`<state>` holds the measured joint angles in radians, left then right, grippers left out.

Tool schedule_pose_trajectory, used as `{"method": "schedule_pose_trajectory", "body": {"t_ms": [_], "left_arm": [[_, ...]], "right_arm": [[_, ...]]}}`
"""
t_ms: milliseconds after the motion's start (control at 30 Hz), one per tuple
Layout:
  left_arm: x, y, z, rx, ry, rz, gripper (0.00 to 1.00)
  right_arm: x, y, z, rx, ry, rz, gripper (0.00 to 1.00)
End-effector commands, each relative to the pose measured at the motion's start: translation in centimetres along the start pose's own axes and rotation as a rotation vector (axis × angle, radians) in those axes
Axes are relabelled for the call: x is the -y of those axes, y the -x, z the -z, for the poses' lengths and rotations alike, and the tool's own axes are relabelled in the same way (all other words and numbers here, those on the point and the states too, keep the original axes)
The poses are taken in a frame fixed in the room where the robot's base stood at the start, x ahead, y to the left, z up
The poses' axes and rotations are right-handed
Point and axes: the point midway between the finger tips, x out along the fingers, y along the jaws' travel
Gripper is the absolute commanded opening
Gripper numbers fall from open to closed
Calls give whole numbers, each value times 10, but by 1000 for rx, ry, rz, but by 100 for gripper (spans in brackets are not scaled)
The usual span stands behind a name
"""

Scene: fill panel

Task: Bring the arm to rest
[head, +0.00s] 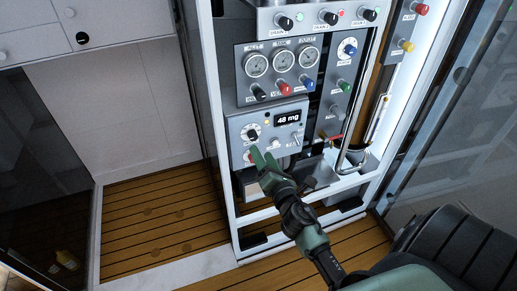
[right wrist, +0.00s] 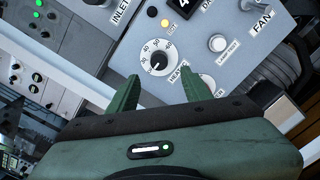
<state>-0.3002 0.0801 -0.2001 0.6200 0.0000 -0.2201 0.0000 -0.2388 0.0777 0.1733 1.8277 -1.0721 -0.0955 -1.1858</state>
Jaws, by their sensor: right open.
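My right gripper (head: 264,157) is open in front of the lower part of the grey control panel (head: 236,124). In the right wrist view its two green fingers (right wrist: 163,90) stand apart with nothing seen between them. The black heater dial knob (right wrist: 159,61) lies just beyond the fingertips, with a visible gap to each finger. The dial also shows in the head view (head: 252,133), above the fingers. Whether a fingertip touches the panel cannot be told. My left gripper is in neither view.
A bent metal pipe (head: 347,160) and the white rack frame (head: 222,150) are close by. Open wooden floor (head: 165,230) lies to the left.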

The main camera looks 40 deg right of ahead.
Motion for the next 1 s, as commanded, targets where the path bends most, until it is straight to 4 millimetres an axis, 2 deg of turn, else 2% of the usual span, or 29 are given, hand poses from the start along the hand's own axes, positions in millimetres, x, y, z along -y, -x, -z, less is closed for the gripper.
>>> {"method": "schedule_pose_trajectory", "body": {"t_ms": [133,600,700,767,867,1000], "left_arm": [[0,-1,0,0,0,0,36],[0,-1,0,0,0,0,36],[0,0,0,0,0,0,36],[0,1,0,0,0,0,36],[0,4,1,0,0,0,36],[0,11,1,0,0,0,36]], "right_arm": [[0,8,0,0,0,0,49],[0,8,0,0,0,-1,49],[3,8,5,-10,-17,8,49],[12,9,17,-34,-60,28,49],[39,16,54,-103,-200,99,49],[96,45,134,-221,-496,284,49]]}}
